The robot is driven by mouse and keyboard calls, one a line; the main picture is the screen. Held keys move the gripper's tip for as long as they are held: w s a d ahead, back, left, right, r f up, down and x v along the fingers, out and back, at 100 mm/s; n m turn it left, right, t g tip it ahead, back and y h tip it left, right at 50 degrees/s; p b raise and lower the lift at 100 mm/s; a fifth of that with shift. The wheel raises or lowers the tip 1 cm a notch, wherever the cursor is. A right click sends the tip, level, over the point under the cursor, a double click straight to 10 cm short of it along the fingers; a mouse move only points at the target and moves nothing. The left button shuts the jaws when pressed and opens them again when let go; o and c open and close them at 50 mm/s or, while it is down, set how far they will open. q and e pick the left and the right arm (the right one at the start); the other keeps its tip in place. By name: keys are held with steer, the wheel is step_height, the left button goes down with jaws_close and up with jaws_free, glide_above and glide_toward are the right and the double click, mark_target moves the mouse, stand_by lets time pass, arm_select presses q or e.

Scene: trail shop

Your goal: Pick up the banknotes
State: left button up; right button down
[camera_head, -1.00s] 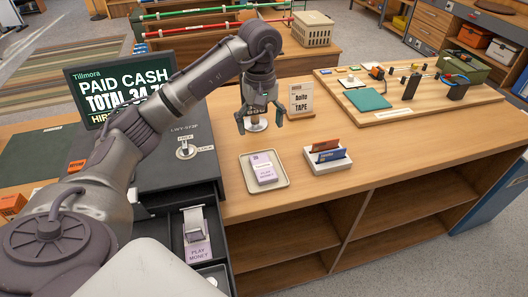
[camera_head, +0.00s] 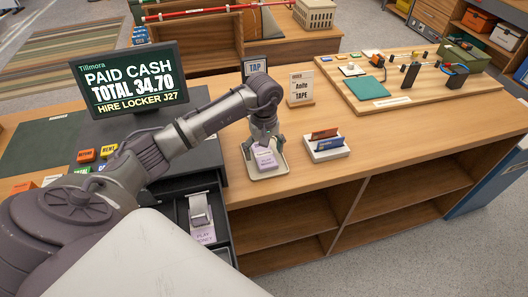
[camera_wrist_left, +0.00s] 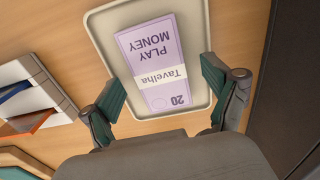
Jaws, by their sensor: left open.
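The banknotes (camera_head: 265,159) are a lilac stack with a pale paper band, lying in a cream tray (camera_head: 268,177) on the wooden counter. In the left wrist view, the banknotes (camera_wrist_left: 152,62) read "PLAY MONEY", "Tavelha" and "20", and the tray rim (camera_wrist_left: 97,40) surrounds them. My left gripper (camera_head: 263,150) is just above the tray, and its fingers partly cover the stack in the head view. In the left wrist view, the open left gripper (camera_wrist_left: 165,100) has one green-padded finger on each side of the stack's near end, with nothing held. My right gripper is not in view.
The open cash drawer (camera_head: 203,215) holds more play money under a clip. A card holder (camera_head: 325,145) stands right of the tray. The register screen (camera_head: 125,85) is at left.

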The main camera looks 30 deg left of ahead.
arm_select(q)
steer(key=shift+f, duration=0.25)
steer(key=c, duration=1.2)
steer(key=shift+r, duration=0.1)
steer(key=shift+c, duration=0.2)
